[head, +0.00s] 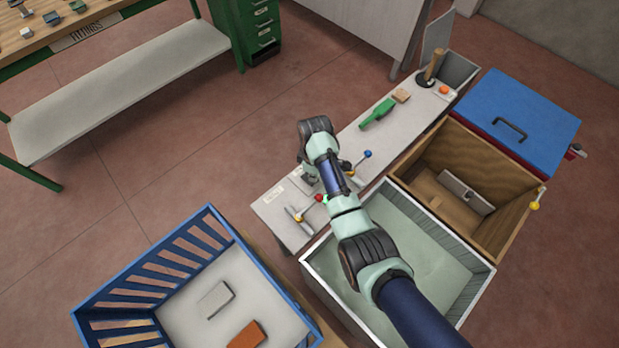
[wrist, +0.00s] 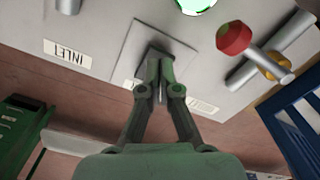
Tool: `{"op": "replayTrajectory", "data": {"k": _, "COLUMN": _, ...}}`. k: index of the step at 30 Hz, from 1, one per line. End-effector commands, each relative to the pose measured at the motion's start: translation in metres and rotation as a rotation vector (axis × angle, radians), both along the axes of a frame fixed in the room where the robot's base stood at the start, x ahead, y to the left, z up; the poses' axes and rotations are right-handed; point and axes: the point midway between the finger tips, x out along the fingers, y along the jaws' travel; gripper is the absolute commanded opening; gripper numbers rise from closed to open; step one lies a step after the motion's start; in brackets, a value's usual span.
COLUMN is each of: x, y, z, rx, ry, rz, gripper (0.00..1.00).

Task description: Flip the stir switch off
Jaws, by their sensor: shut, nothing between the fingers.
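The stir switch (wrist: 158,50) appears to be the dark toggle on a square grey plate (wrist: 128,66) in the wrist view. Its label is mostly hidden behind my fingers, so I cannot read it. My gripper (wrist: 158,68) is shut and empty, with its tips at the toggle. I cannot tell whether they touch it, or which way the toggle leans. In the head view my arm and wrist cover most of this part of the bench.
A lit green lamp (wrist: 196,4) and a red-knobbed lever (wrist: 235,38) are close by. A blue-knobbed lever (head: 367,154) stands on the narrow bench (head: 345,138). A grey tank (head: 309,268), a wooden box (head: 408,180) and a blue crate (head: 262,262) surround this end.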

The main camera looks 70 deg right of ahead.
Motion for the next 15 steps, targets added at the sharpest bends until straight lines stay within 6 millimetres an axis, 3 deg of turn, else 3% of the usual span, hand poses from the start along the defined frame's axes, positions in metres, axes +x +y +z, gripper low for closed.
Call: {"op": "replayTrajectory", "data": {"k": 15, "x": -0.0001, "y": 0.0001, "z": -0.0107, "rx": 0.0, "ry": 0.0, "rz": 0.0, "gripper": 0.0}}
